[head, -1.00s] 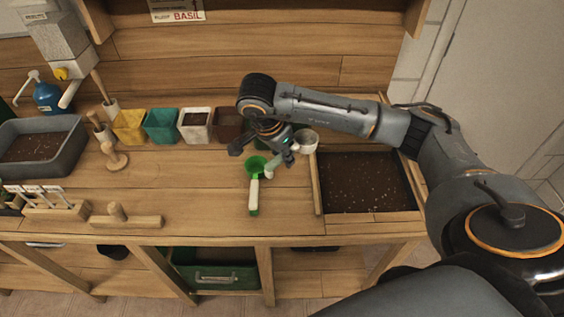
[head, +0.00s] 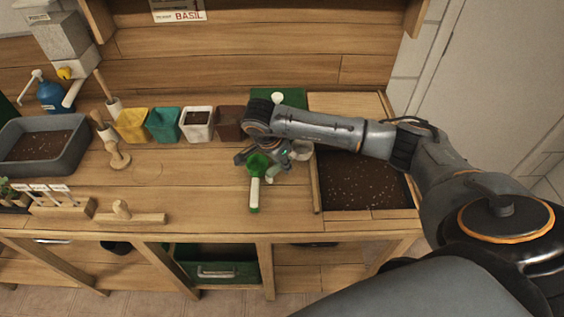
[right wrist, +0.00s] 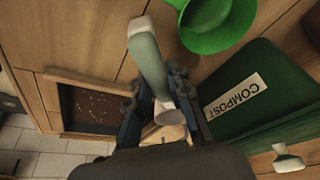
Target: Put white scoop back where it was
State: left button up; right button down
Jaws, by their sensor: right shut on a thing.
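The white scoop has a pale bowl (head: 300,150) and a pale green handle with a white tip (right wrist: 148,55). My right gripper (right wrist: 160,105) is shut on its handle, which lies between the two fingers. In the head view my right gripper (head: 264,160) is low over the bench, just right of the green scoop, with the white bowl on its far right side. The green scoop (head: 255,163) rests on the bench with its white handle towards me; its green bowl also shows in the right wrist view (right wrist: 215,28). Whether the white scoop touches the bench is unclear. My left gripper is not in view.
A soil tray (head: 365,181) is set in the bench to the right. A green compost bin (right wrist: 250,90) with a white knob stands behind my arm. Several pots (head: 164,125) line the back. A wooden tamper (head: 124,213) lies at the front left. The bench middle is clear.

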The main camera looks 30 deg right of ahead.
jog(key=shift+f+b, duration=0.35)
jog(key=shift+f, duration=0.15)
jog(key=c, duration=1.2)
grip_release()
jog(key=shift+r, duration=0.1)
jog(key=shift+r+p, duration=0.55)
jog(key=shift+p, duration=0.1)
jog(key=shift+a+r, duration=0.1)
jog(key=shift+r, duration=0.2)
jog(key=b+v, duration=0.3)
jog(key=v, duration=0.8)
jog(key=shift+a+r, duration=0.1)
jog(key=shift+r, duration=0.1)
